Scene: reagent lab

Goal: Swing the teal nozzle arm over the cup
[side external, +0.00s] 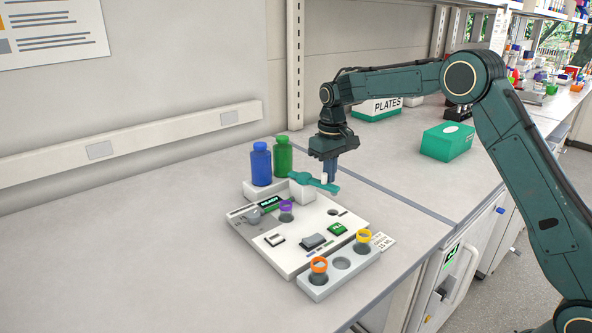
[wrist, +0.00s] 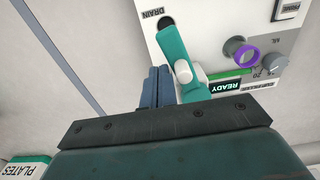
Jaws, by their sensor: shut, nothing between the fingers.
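The teal nozzle arm (side external: 308,180) extends from the white block at the back of the panel. It also shows in the wrist view (wrist: 174,45), its free end beside the drain hole (wrist: 166,23). A small white peg (side external: 324,178) stands on it. The purple-rimmed cup (side external: 286,211) stands on the panel, apart from the nozzle arm; in the wrist view the cup (wrist: 242,53) is to its right. My gripper (side external: 330,181) is shut and empty, pointing down. In the wrist view its blue fingers (wrist: 158,70) are just left of the nozzle arm; contact is unclear.
Blue (side external: 261,164) and green (side external: 283,155) bottles stand behind the panel (side external: 262,251). A front rack (side external: 322,287) holds orange-rimmed (side external: 319,266) and yellow-rimmed (side external: 363,238) cups. A green box (side external: 446,142) is farther right. The bench left of the panel is clear.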

